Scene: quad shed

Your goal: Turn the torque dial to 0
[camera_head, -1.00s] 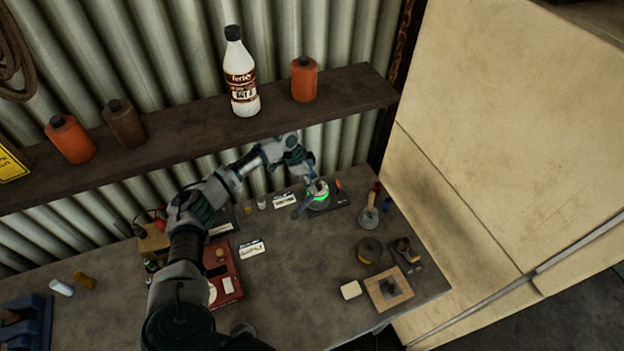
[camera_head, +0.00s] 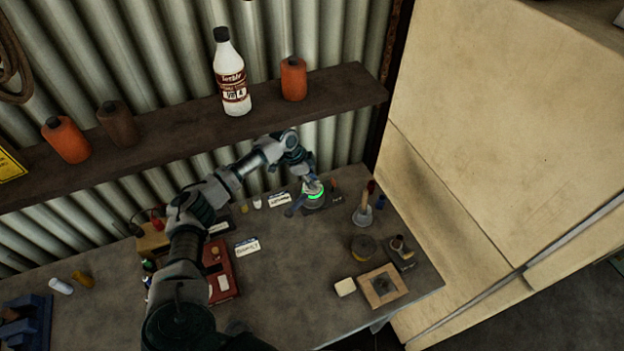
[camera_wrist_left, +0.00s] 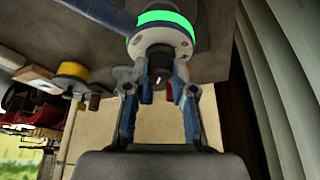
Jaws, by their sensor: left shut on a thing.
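The torque dial (camera_head: 315,198) is a round grey device with a glowing green ring, on the workbench below the shelf. In the left wrist view the dial (camera_wrist_left: 163,42) is at the top, with a pale face below the green ring. My left gripper (camera_head: 308,183) reaches it from above. In the wrist view its two blue-grey fingers (camera_wrist_left: 160,75) are closed around a small part at the dial's middle. That part is mostly hidden between the fingers, and no scale reading is legible. My right gripper is not in view.
The shelf (camera_head: 190,118) with a white bottle (camera_head: 232,78) and orange containers runs above the arm. A plunger-like tool (camera_head: 364,208), a yellow-dark roll (camera_head: 364,248) and a wooden block (camera_head: 381,286) stand right of the dial. White label cards (camera_head: 247,246) lie left.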

